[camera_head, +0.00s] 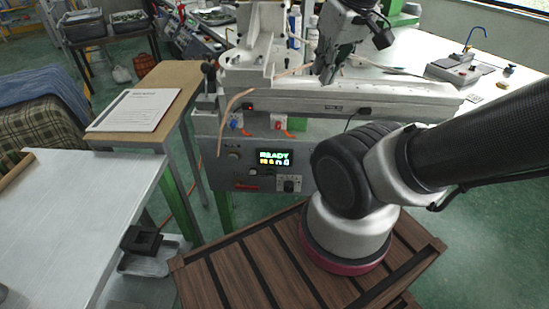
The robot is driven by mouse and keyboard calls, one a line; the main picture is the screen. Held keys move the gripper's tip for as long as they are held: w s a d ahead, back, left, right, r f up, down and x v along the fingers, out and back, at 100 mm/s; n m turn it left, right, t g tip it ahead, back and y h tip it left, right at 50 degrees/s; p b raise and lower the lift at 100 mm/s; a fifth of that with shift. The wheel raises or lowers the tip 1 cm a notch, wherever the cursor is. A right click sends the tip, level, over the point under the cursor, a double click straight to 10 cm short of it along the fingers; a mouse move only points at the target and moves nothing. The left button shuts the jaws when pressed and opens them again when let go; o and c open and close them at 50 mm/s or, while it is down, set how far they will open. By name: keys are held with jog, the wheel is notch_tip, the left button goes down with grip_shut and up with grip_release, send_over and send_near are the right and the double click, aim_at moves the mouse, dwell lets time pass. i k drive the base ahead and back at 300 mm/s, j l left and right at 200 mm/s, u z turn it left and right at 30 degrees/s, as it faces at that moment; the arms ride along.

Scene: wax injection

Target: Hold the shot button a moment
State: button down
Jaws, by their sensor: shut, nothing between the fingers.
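The wax injection machine (213,175) stands behind my arm's wooden base. Its front panel has a lit green display (273,157) reading "READY", with smaller symbols below. A round knob (233,154) sits left of the display, and a dark control (288,184) sits below right. A small red light or button (249,107) shows on the upper front edge. None of these has a label I can read as the shot button.
A wooden stand (183,76) with a printed sheet (135,110) is left of the machine. A pale metal table (75,215) fills the lower left. A white bench (425,62) with a blue-handled device (460,68) is behind right. An orange hose (222,125) hangs at the machine's left.

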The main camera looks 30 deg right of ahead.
aim_at(232, 158)
jog(key=k+l, duration=0.2)
jog(key=l, duration=0.15)
jog(key=k+l+u, duration=0.1)
jog(key=l, duration=0.3)
jog(key=k+l, duration=0.25)
jog(key=l, duration=0.1)
